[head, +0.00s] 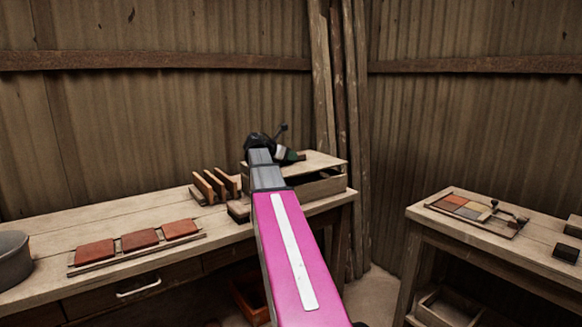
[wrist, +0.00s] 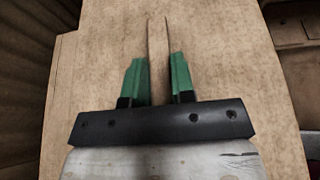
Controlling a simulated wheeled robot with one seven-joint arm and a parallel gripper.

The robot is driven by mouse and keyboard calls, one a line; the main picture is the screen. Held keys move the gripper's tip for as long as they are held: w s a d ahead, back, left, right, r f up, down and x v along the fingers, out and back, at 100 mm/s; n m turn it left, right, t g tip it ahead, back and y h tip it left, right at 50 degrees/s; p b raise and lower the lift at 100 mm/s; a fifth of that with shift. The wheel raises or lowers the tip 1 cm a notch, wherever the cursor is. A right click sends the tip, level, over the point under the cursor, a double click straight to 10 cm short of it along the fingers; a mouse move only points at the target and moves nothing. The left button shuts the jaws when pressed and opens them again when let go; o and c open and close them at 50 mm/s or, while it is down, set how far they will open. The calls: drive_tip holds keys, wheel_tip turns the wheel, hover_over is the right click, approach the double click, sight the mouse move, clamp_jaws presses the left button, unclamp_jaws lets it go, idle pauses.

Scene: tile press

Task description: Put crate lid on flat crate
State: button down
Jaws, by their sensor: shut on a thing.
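The crate lid (head: 322,160) is a pale flat wooden board with a raised wooden strip as its handle. In the wrist view the lid (wrist: 225,75) fills most of the picture. My gripper (wrist: 157,62) has green fingers, one on each side of the handle strip, and is shut on it. In the head view my gripper (head: 291,155) is partly hidden by my arm. The flat crate (head: 325,187) stands on the bench's right end, under the lid. A dark opening shows below the lid's front edge; I cannot tell whether the lid touches the crate.
The workbench (head: 50,235) holds red tiles (head: 140,239) on a rack and upright wooden slats (head: 213,186) left of the crate. A grey round vessel (head: 12,258) is at the far left. A second table (head: 425,212) stands right, past a gap. Wooden posts lean behind the crate.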

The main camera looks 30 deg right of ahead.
sight(286, 164)
drive_tip(key=shift+d+f, duration=0.25)
drive_tip(key=shift+d, duration=0.05)
drive_tip(key=shift+f, duration=1.85)
drive_tip(key=c, duration=1)
unclamp_jaws()
drive_tip(key=shift+f, duration=0.1)
drive_tip(key=shift+o, duration=0.2)
drive_tip(key=v, duration=1.2)
drive_tip(key=shift+s, duration=0.1)
